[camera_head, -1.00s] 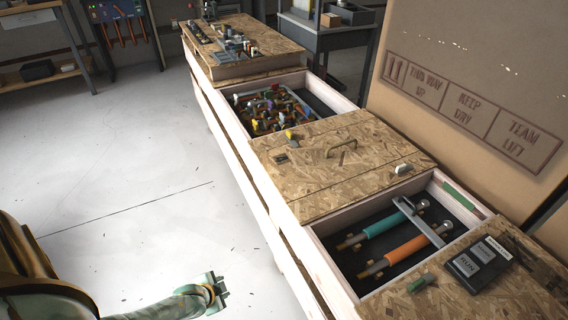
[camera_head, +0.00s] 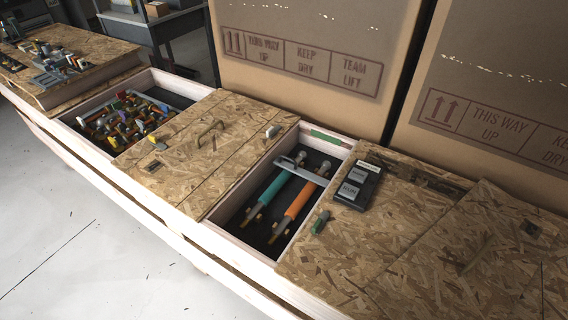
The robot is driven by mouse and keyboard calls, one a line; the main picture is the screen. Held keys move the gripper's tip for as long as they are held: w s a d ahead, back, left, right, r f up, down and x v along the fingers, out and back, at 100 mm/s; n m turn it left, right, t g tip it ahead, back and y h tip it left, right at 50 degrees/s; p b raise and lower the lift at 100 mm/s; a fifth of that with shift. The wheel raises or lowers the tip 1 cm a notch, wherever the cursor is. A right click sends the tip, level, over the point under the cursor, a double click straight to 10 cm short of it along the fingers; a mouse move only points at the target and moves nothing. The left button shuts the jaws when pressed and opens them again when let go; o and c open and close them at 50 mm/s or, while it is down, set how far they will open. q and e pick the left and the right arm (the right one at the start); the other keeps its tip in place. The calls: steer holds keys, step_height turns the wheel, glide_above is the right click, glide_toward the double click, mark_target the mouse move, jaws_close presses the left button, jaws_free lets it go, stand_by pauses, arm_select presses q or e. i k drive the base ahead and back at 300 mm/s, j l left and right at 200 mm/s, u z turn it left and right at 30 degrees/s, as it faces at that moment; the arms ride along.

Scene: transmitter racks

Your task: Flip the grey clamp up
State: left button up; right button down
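The grey clamp (camera_head: 304,171) is a flat bar in an open, dark-lined compartment (camera_head: 229,220) near the middle of the head view. It lies across the upper parts of a teal-sleeved rod (camera_head: 270,190) and an orange-sleeved rod (camera_head: 300,200). The two rods lie side by side, with pale round ends beyond the bar. The clamp looks lowered over them, though its hinge is too small to make out. Neither of my grippers is in view, and nothing of mine touches the clamp.
A black box with labels (camera_head: 357,186) and a small green piece (camera_head: 320,222) sit on the board right of the compartment. A closed lid with a handle (camera_head: 210,133) lies to its left. Another compartment holds a colourful jumble (camera_head: 122,116). Large cardboard boxes (camera_head: 310,45) stand behind.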

mark_target(293, 168)
steer(key=k+j, duration=0.45)
steer(key=j+u, duration=0.1)
steer(key=u, duration=1.45)
